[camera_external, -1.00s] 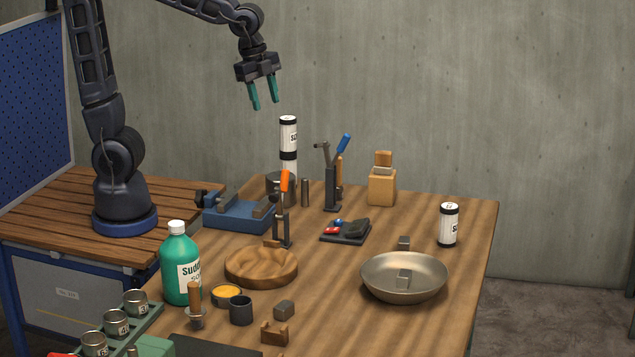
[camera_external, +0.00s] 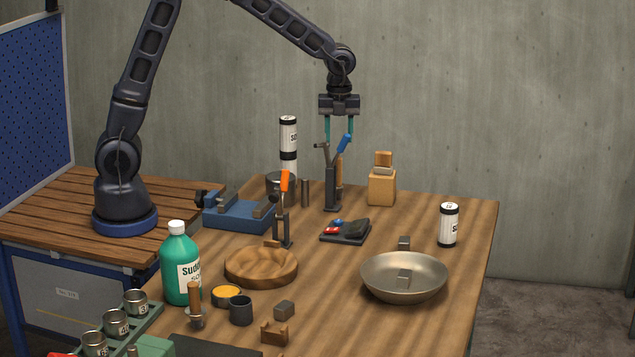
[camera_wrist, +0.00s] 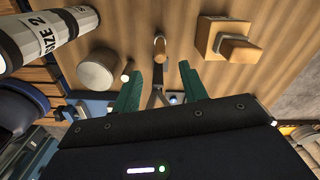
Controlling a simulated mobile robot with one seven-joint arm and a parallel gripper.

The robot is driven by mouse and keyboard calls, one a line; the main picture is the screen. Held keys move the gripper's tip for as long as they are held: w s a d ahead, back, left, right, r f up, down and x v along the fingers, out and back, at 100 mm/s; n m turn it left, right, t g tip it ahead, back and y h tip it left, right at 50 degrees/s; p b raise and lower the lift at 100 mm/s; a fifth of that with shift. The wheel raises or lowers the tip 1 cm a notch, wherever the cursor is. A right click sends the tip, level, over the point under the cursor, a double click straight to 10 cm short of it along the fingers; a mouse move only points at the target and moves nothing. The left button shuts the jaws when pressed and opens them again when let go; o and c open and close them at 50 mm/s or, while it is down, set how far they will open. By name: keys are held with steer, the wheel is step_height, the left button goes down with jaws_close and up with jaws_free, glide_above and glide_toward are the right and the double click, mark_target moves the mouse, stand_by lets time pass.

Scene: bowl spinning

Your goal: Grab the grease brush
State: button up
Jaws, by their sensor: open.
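My gripper (camera_external: 338,133) is open and points down above a dark tool stand (camera_external: 331,190) at the back of the table. A blue-handled tool (camera_external: 345,143) leans in this stand. Just behind it stands a wooden handle (camera_external: 339,172), likely the grease brush; its bristles cannot be made out. In the wrist view, my open fingers (camera_wrist: 158,85) straddle the stand's line, and the wooden handle (camera_wrist: 160,46) shows end-on beyond the fingertips. Nothing is held. Another wooden-handled tool (camera_external: 194,298) stands upright at the front left.
A tall stack of white cans (camera_external: 288,138) stands close left of the stand, and a wooden block (camera_external: 382,187) close right. A second stand holds an orange-handled tool (camera_external: 285,182). A metal pan (camera_external: 404,278) lies front right.

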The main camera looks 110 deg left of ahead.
mark_target(338, 186)
steer(key=shift+f, duration=5.5)
jaws_close()
